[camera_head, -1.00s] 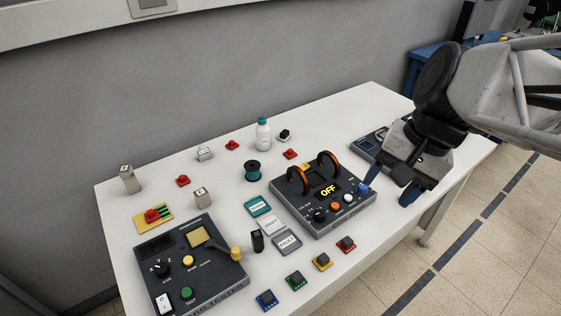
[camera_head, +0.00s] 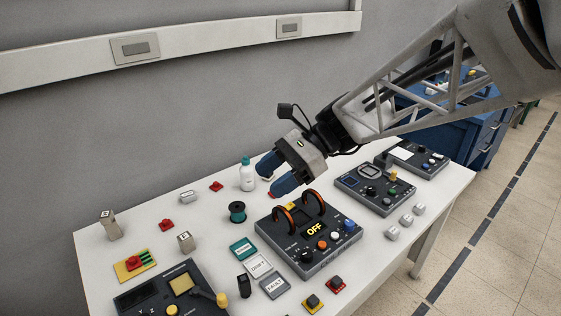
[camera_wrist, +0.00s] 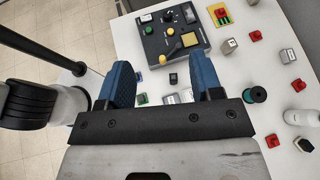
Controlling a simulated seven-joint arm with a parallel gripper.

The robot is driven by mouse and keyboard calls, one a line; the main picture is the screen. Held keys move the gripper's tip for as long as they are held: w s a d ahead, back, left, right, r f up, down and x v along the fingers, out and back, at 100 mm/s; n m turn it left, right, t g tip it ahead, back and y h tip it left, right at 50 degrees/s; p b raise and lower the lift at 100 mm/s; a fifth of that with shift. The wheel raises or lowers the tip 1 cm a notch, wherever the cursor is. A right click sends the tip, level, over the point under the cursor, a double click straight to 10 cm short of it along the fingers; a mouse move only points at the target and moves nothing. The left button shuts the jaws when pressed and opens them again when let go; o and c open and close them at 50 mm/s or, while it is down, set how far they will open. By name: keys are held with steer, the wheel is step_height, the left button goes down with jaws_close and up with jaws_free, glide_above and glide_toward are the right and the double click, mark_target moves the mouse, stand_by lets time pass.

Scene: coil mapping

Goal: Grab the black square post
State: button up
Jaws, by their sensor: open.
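The black square post (camera_head: 243,286) stands upright on the white table, left of the small label plates and right of the dark tester box. In the wrist view the post (camera_wrist: 173,79) shows small and dark, between the two fingers in the picture but well beyond them. My gripper (camera_head: 273,175) has blue fingers and is open and empty. It is raised over the back of the table near the white bottle, away from the post. The fingers also show in the wrist view (camera_wrist: 160,68).
A console with orange-black coil handles (camera_head: 305,240) stands right of the post. The tester box (camera_head: 165,292) is on its left. A teal spool (camera_head: 237,211), the bottle (camera_head: 247,176) and labelled blocks (camera_head: 185,241) stand behind. Colored pieces (camera_head: 313,302) lie in front.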

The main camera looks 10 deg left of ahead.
steer(key=w+a+y, duration=0.1)
steer(key=a, duration=0.1)
glide_toward(244, 284)
steer(key=shift+m+g, duration=0.4)
steer(key=f, duration=0.1)
steer(key=a+f, duration=0.2)
steer(key=shift+w+a+f, duration=0.15)
steer(key=shift+w+f, duration=0.2)
steer(key=shift+w, duration=0.05)
steer(key=shift+x, duration=1.3)
steer(key=shift+a, duration=0.1)
steer(key=shift+x, duration=2.55)
steer(key=shift+c, duration=0.4)
steer(key=c, duration=1)
